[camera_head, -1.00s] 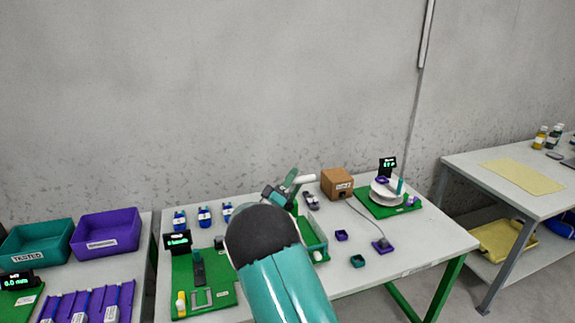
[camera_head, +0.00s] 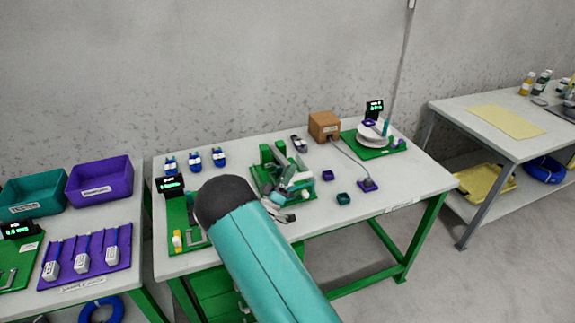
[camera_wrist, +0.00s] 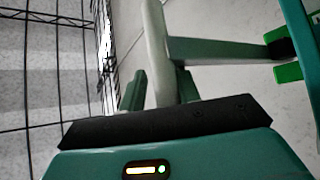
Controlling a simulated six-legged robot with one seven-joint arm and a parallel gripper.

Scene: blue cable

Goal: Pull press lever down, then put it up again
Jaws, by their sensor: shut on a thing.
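The press (camera_head: 267,158) is a green device on the table, just beyond my gripper. Its pale grey lever (camera_wrist: 154,35) runs between my two green fingers in the wrist view, with a grey-green arm (camera_wrist: 215,50) joining it from the right. My gripper (camera_wrist: 160,88) is shut on the lever. In the head view my gripper (camera_head: 285,200) is low at the front of the press, close to the table's front edge. My arm hides part of the table there, and the exact grip is small in that view.
A brown box (camera_head: 324,126) and a green board with a white round reel (camera_head: 371,136) stand to the right. A green fixture board (camera_head: 180,213) is left of my arm. Several blue items (camera_head: 195,160) line the back left.

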